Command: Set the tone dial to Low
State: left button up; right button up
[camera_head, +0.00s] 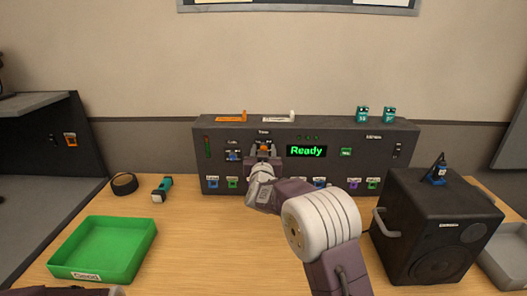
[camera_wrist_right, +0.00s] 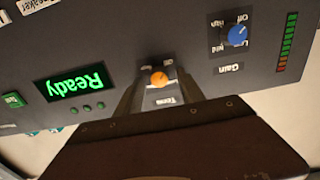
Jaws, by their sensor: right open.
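The tone dial is a small orange knob (camera_head: 264,148) on the front of the dark console (camera_head: 225,131). In the right wrist view the orange knob (camera_wrist_right: 159,78) sits above a label reading Tone, upside down. My right gripper (camera_head: 264,151) is at the panel, open. In the wrist view its two fingers (camera_wrist_right: 158,88) stand on either side of the knob, with a gap visible on both sides. The position markings around the knob are partly hidden or too small to read. My left gripper does not show.
A blue Gain knob (camera_wrist_right: 236,36) is beside the tone dial. A green "Ready" display (camera_head: 306,151) is on its other side. A green tray (camera_head: 100,250), a flashlight (camera_head: 162,189), a tape roll (camera_head: 124,183) and a black speaker (camera_head: 436,226) stand on the wooden table.

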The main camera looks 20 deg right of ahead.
grip_shut()
jog(key=m+b, duration=0.2)
jog(key=m, duration=0.1)
jog(key=shift+d+f, duration=0.1)
jog(key=shift+f, duration=0.05)
jog(key=shift+m+b, duration=4.4)
jog(key=shift+m, duration=3)
